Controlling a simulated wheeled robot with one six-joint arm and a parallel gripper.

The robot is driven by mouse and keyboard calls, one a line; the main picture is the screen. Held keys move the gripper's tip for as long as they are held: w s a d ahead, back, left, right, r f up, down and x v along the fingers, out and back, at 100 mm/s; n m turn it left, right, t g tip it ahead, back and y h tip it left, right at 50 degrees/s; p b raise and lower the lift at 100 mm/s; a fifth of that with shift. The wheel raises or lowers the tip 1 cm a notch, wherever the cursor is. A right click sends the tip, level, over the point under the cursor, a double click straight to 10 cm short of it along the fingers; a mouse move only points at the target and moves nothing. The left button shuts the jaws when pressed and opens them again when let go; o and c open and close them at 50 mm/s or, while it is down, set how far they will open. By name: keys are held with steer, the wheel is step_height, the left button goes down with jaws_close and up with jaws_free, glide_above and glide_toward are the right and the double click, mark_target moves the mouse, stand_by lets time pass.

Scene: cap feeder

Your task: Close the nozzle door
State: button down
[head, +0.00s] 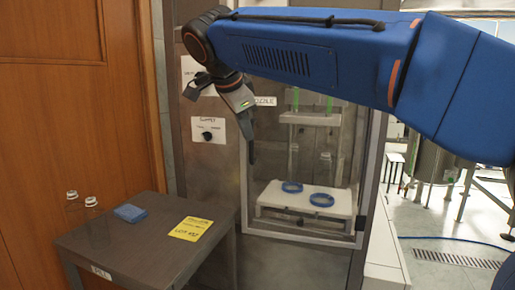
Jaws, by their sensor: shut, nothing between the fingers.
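The nozzle door (369,185) is a clear panel in a pale metal frame on the front of the grey cabinet. I cannot tell whether it is fully shut or slightly ajar. Part of the NOZZLE label (266,101) shows near its upper left. My gripper (252,158) is shut and empty, pointing down in front of the door's left side. I cannot tell whether it touches the door. My blue arm hides the door's top. Through the panel I see a white platform (287,199) with two blue rings (321,200) and green-tipped nozzles above.
A SUPPLY switch panel (208,132) is on the cabinet left of my gripper. A dark side table (150,250) at lower left bears clear bottles (92,207), a blue pad (130,212) and a yellow note (191,229). Open floor and a steel vessel (438,162) lie to the right.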

mark_target(253, 145)
steer(key=x, duration=0.7)
steer(key=w+x, duration=0.1)
steer(key=x, duration=0.3)
steer(key=shift+w+a+r, duration=0.15)
steer(key=shift+a+r, duration=0.05)
steer(key=shift+a, duration=0.1)
steer(key=shift+w+a, duration=0.3)
steer(key=shift+w, duration=0.5)
steer(key=w+m, duration=0.1)
steer(key=w, duration=0.2)
steer(key=shift+w+d+h, duration=0.15)
steer(key=shift+w+h, duration=0.15)
steer(key=shift+w, duration=0.1)
steer(key=shift+w+r, duration=0.2)
steer(key=shift+w, duration=0.1)
steer(key=shift+d, duration=0.15)
